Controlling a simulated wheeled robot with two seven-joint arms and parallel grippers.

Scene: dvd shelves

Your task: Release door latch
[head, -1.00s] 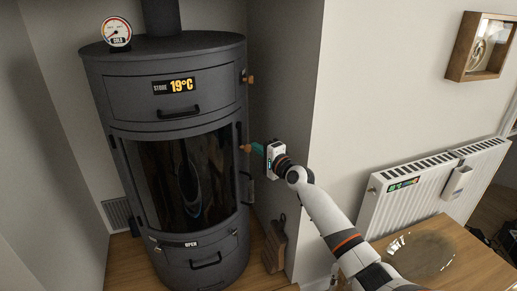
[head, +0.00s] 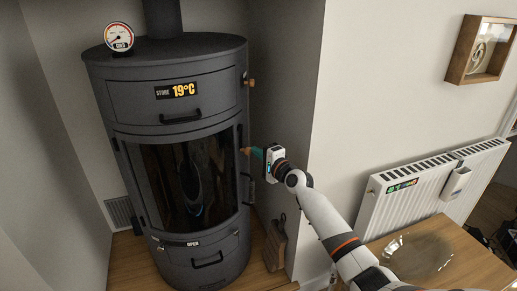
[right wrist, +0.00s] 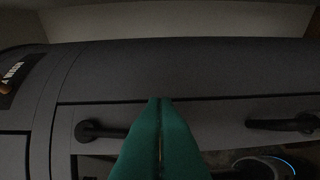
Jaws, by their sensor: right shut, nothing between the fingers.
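The dark grey cylindrical stove (head: 124,92) stands in the corner with its glass door (head: 160,185) shut. A wooden-tipped latch lever (head: 244,150) sticks out at the door's right edge. My right gripper (head: 256,152) is shut and empty, its teal fingertips right beside this lever in the head view; I cannot tell if they touch. In the right wrist view, the teal fingers (right wrist: 160,101) are together, pointing at the stove's dark side, between two black handle-like bars (right wrist: 100,130) and (right wrist: 282,125). My left gripper is out of view.
A second wooden-tipped lever (head: 250,82) is higher on the stove's right side. A wall corner (head: 308,150) stands close to my right wrist. A white radiator (head: 385,205) and a wooden table (head: 450,262) are at the right.

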